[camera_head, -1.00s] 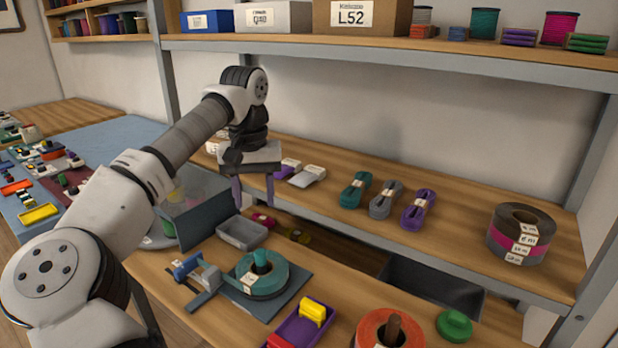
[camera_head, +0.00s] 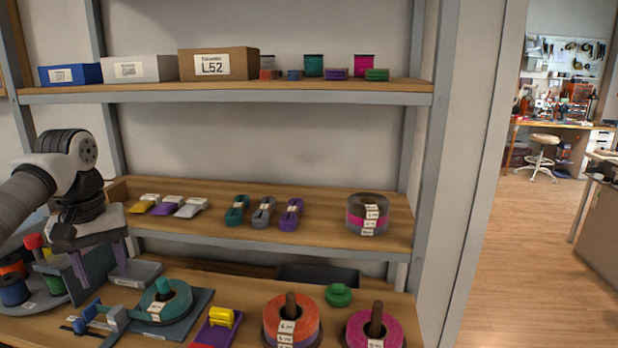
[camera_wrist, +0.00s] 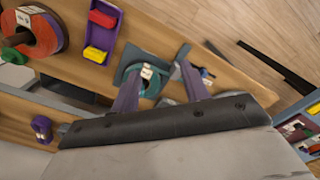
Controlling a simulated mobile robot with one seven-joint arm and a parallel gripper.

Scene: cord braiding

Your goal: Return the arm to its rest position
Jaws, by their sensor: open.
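My gripper (camera_head: 101,264) is at the left of the head view, in front of the shelf unit. Its two purple fingers point down, apart, with nothing between them. The arm reaches in from the left edge. In the wrist view the open fingers of my gripper (camera_wrist: 160,85) hang above the worktop, with a teal cord spool (camera_wrist: 150,78) below and between them in the picture. In the head view that spool (camera_head: 178,302) lies on a dark plate to the right of the gripper, apart from it.
A grey tray (camera_head: 150,273) stands just behind my fingers. Coloured spools (camera_head: 14,290) stand at the left edge. An orange spool (camera_head: 272,318) and a pink spool (camera_head: 362,336) stand at the front. The middle shelf (camera_head: 330,230) holds cord bundles. Open floor (camera_head: 540,240) lies right of the doorway edge.

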